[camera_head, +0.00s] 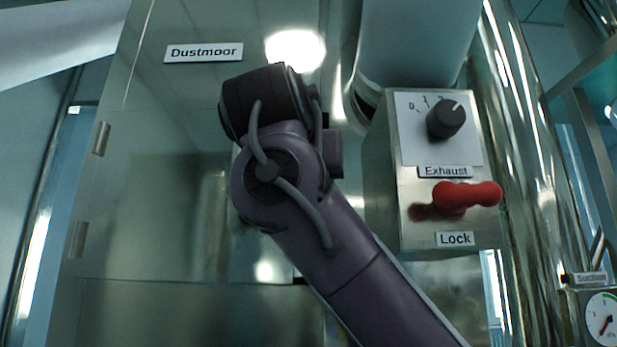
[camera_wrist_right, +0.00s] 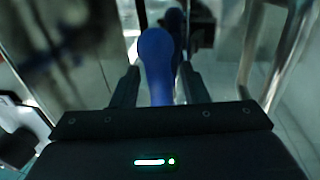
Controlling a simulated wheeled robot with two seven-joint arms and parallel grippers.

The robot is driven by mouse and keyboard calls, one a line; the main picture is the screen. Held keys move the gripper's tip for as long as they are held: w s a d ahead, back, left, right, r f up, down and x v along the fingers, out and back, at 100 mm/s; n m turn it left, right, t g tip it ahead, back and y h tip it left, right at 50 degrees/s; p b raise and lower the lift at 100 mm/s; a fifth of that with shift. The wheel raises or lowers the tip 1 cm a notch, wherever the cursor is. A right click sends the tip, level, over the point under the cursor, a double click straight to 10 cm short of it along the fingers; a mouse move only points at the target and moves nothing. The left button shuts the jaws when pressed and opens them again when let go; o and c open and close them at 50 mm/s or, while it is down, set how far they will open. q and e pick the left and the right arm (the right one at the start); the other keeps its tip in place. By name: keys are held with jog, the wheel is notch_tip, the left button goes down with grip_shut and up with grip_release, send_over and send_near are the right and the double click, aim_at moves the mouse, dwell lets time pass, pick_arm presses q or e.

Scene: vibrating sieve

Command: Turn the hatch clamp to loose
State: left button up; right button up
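A blue handle (camera_wrist_right: 158,68) with a rounded end, which looks like the hatch clamp, stands between the fingers of my right gripper (camera_wrist_right: 160,82) in the right wrist view. The fingers are apart on either side of it. A small gap shows at the left finger; contact at the right finger cannot be told. In the head view my purple right arm covers the middle of the steel panel, hiding its gripper and the blue handle. The clamp's setting cannot be read. My left gripper is not in view.
Right of my arm, a control box (camera_head: 381,180) carries a black Exhaust knob (camera_head: 446,119) and a red Lock handle (camera_head: 466,196). A Suction gauge (camera_head: 603,318) is at lower right. The Dustmoor panel (camera_head: 150,190) is clear on the left, with hinges at its edge.

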jog(key=s+a+b, duration=0.1)
jog(key=s+b, duration=0.2)
jog(key=s, duration=0.4)
jog(key=shift+s+a, duration=0.25)
jog(key=shift+s, duration=0.05)
jog(key=shift+f, duration=0.1)
dwell(0.3)
